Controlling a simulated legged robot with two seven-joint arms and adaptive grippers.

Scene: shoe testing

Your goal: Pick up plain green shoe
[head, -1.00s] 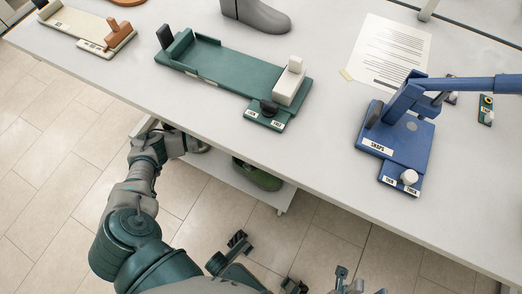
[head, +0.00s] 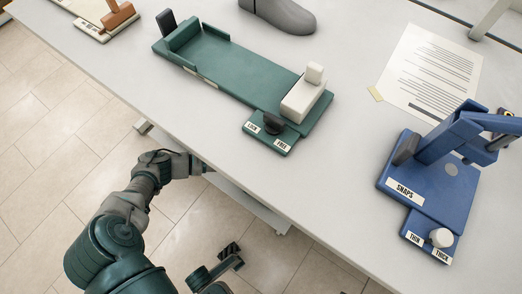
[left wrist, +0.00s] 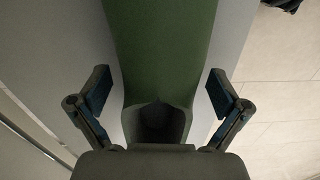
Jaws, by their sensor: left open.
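The plain green shoe (left wrist: 165,50) fills the middle of the left wrist view. Its dark opening faces my palm and its green body runs out of the top of the picture. My left gripper (left wrist: 160,92) is open, with one finger on each side of the shoe and a visible gap on both sides. In the head view my left arm reaches under the table edge, and the table hides the gripper and the shoe. A dark jointed part of mine (head: 228,252) shows at the bottom of the head view; I cannot tell whether it is my right gripper.
The grey table (head: 340,190) overhangs a lower shelf (head: 250,205). On the table stand a green measuring fixture (head: 235,72), a blue snaps press (head: 440,180), a grey shoe form (head: 285,15) and a paper sheet (head: 432,72). The tiled floor (head: 60,130) at left is clear.

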